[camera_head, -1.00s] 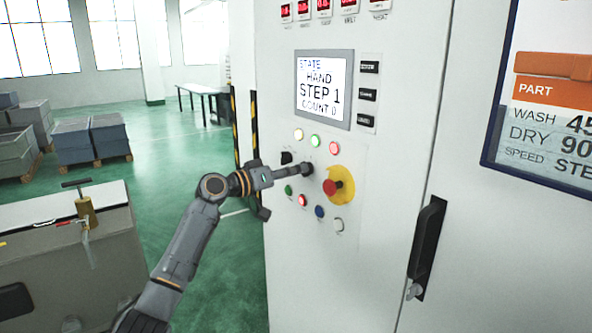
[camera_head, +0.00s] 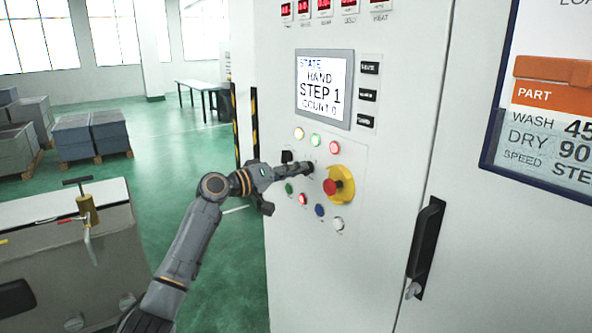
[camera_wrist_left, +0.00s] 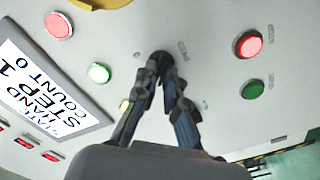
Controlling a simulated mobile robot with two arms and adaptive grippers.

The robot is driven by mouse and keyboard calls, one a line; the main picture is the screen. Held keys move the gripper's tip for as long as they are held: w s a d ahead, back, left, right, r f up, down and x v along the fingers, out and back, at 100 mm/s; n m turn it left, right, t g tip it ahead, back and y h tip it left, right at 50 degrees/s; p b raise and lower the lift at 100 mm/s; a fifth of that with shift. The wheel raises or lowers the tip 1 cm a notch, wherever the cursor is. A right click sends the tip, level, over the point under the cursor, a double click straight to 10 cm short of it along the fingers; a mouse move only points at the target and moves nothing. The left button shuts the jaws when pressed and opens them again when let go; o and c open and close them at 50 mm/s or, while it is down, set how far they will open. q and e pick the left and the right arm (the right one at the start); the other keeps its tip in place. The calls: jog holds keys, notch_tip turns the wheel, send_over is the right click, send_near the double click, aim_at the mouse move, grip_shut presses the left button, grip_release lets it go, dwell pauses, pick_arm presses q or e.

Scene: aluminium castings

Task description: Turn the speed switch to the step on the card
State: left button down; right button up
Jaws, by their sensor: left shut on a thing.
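The speed switch (camera_wrist_left: 162,58) is a small dark knob on the white panel, mostly hidden by my fingers. My left gripper (camera_head: 307,169) is at the panel, between the coloured buttons and left of the red emergency stop. In the left wrist view its two fingers (camera_wrist_left: 165,72) close together on the knob. The screen (camera_head: 322,88) reads HAND, STEP 1, COUNT 0. The card (camera_head: 548,140) at the right shows WASH, DRY and SPEED lines; its step number is cut off by the picture edge. My right gripper is not in view.
The red emergency stop (camera_head: 339,186) on its yellow plate is close to the right of my fingers. A black door handle (camera_head: 426,246) stands out at the right.

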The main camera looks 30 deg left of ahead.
pick_arm(q)
jog(key=c, duration=1.4)
grip_release()
jog(key=v, duration=1.2)
jog(key=shift+a, duration=0.1)
jog(key=shift+f, duration=0.15)
